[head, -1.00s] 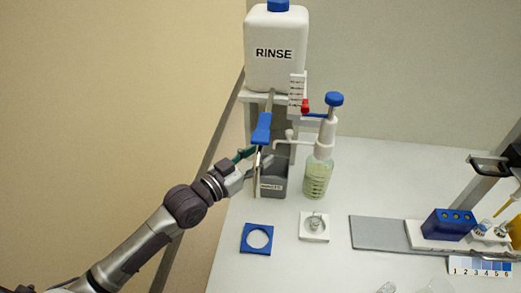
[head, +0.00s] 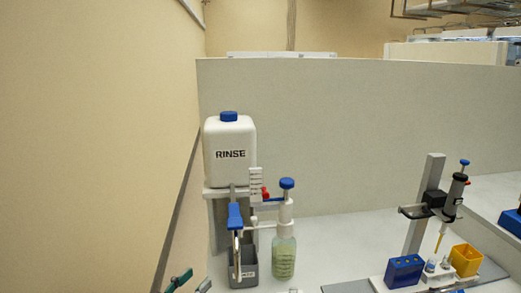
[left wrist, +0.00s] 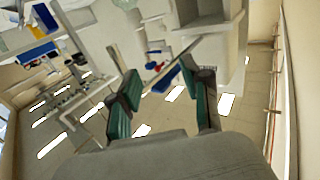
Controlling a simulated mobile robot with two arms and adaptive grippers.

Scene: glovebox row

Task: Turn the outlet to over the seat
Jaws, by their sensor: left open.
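The outlet (head: 235,216), a blue arm with a metal spout hanging from it, sits below the white RINSE tank (head: 230,152). Its spout points down over the grey bin (head: 250,268). My left gripper (head: 188,284) is at the bottom edge of the head view, left of the spout and apart from it, with only its fingertips showing. In the left wrist view it (left wrist: 162,100) is open and empty. A blue piece shows beyond its fingers there, but I cannot tell what it is. The seat is outside the head view, and so is my right gripper.
A pump bottle (head: 284,256) with a blue cap stands right of the bin. Further right are a blue rack (head: 405,271), a yellow cup (head: 466,260) and a pipette on a stand (head: 436,200). A grey panel (head: 340,130) closes the back.

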